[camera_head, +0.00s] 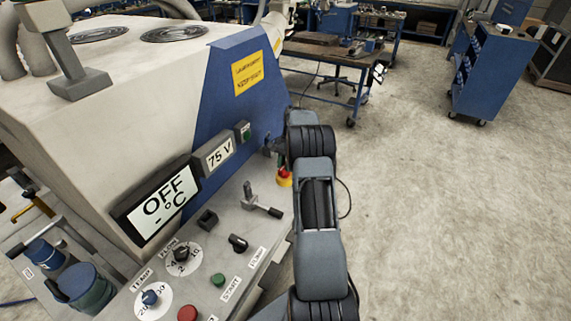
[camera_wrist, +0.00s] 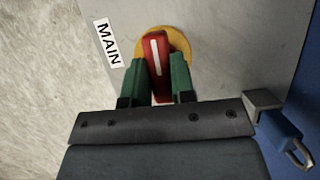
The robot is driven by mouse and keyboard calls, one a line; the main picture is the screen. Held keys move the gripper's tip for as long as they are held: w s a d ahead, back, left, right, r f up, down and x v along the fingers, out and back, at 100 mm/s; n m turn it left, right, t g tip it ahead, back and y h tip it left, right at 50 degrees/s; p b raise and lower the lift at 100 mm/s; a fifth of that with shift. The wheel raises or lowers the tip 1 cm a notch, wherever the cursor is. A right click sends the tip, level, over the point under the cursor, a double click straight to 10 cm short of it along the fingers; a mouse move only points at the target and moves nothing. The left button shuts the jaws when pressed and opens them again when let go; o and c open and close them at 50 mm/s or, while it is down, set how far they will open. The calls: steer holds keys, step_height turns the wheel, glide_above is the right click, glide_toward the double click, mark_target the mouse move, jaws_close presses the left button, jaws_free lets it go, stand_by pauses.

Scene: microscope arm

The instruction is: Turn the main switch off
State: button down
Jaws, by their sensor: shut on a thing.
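The main switch (camera_wrist: 155,54) is a red rotary handle with a white line, on a round yellow plate, beside a white label reading MAIN (camera_wrist: 109,42) in the wrist view. Its white line runs nearly upright in that view, tilted slightly. My gripper (camera_wrist: 157,75) is shut on the red handle, with one green finger on each side. In the head view the red and yellow switch (camera_head: 284,177) shows at the machine's far right side, partly hidden by my arm. The display (camera_head: 163,204) on the machine reads OFF.
A padlock (camera_wrist: 283,140) hangs from a bracket close to the right of my gripper. The panel holds a lever (camera_head: 260,205), a red button (camera_head: 187,313), a green button (camera_head: 218,279) and knobs. Open floor (camera_head: 430,190) lies to the right.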

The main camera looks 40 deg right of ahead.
steer(key=shift+n, duration=0.3)
stand_by(0.4)
steer(key=c, duration=1)
jaws_free()
steer(key=shift+o, duration=0.2)
steer(key=p+v, duration=0.2)
steer(key=v, duration=1.2)
steer(key=shift+w+a, duration=0.1)
